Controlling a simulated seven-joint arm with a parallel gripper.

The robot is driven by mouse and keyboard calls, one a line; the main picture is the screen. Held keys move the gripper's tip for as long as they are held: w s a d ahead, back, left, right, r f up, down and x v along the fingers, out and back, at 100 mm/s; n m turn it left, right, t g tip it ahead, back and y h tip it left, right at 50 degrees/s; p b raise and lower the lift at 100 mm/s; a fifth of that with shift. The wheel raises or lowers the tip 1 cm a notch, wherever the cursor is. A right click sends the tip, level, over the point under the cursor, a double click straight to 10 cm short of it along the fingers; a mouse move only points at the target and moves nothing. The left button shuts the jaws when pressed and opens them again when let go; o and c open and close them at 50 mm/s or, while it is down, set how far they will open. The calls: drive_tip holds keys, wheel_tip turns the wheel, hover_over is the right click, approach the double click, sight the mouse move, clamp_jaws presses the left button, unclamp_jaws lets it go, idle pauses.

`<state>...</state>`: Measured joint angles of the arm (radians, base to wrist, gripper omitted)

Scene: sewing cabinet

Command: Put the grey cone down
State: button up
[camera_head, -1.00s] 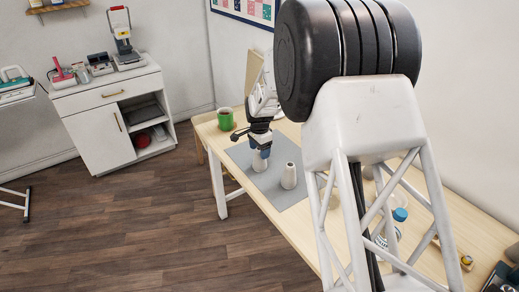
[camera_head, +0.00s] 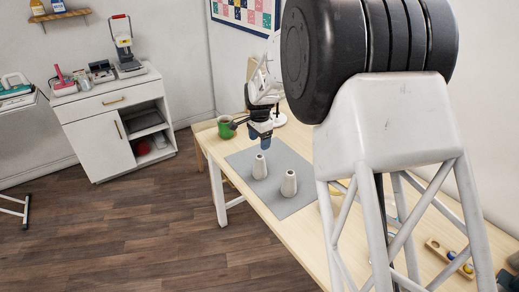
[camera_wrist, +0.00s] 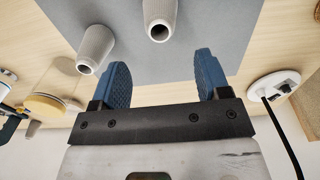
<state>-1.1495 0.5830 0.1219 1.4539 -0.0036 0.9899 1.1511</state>
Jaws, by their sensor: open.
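Two grey cones stand upright on the grey mat (camera_head: 246,163). The left cone (camera_head: 260,167) is just below my gripper in the head view, and the right cone (camera_head: 289,184) stands a little apart from it. My gripper (camera_head: 264,144) is open and empty above the mat. In the wrist view the blue fingers of my gripper (camera_wrist: 163,75) are spread wide with nothing between them. That view shows one cone (camera_wrist: 160,15) at the top, beyond the fingertips, and another cone (camera_wrist: 96,48) beside the left finger.
In the wrist view a white base with a black cord (camera_wrist: 273,85) lies right of my gripper. A wooden piece with coloured parts (camera_head: 449,257) lies near the table's right side.

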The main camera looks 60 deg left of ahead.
drive_tip(key=shift+r, duration=2)
